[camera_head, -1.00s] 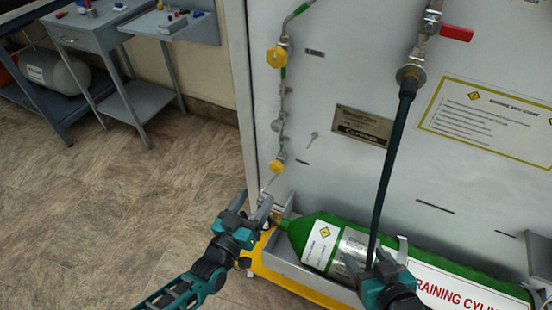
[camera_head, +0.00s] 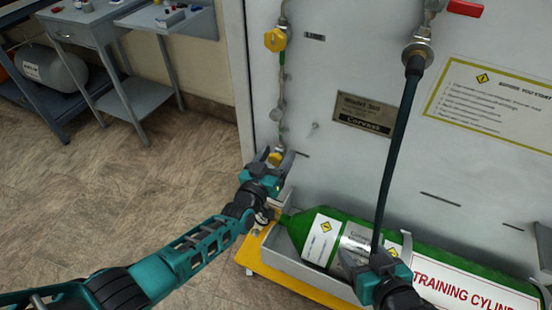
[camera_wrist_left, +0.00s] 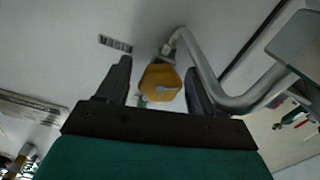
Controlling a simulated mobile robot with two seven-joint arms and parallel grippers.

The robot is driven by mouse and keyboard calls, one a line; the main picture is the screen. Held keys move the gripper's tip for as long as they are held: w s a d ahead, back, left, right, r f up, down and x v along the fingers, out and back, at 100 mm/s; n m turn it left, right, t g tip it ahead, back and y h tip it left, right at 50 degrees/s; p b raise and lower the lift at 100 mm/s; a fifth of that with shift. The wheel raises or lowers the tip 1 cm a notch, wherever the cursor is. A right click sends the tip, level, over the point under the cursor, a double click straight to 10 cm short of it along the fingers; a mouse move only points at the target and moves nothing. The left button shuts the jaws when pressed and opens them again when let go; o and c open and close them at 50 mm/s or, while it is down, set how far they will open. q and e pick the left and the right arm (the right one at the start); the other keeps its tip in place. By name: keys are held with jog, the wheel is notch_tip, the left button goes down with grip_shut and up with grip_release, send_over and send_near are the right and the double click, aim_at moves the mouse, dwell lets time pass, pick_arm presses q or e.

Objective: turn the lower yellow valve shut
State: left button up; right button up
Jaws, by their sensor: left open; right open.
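The lower yellow valve (camera_head: 275,158) is on the thin pipe at the panel's left side, partly hidden behind my left gripper in the head view. In the left wrist view the yellow valve knob (camera_wrist_left: 160,82) sits between the two fingertips, with gaps on both sides. My left gripper (camera_head: 268,160) is open around or just in front of it; contact cannot be told. My right gripper (camera_head: 376,254) is open in front of the green cylinder (camera_head: 300,228), near the dark hose. The upper yellow valve (camera_head: 275,40) is higher on the same pipe.
A dark hose (camera_head: 398,150) hangs from a fitting below a red-handled valve (camera_head: 464,8). A silver bent pipe (camera_wrist_left: 215,85) runs close beside the left fingers. A grey table (camera_head: 95,25) stands at the far left, with clear floor before it.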

pick_arm(q)
jog(key=shift+c, duration=0.4)
jog(key=c, duration=1)
jog(key=shift+o, duration=0.2)
jog(key=shift+m, duration=2.2)
jog(key=o, duration=1)
jog(key=shift+o, duration=0.2)
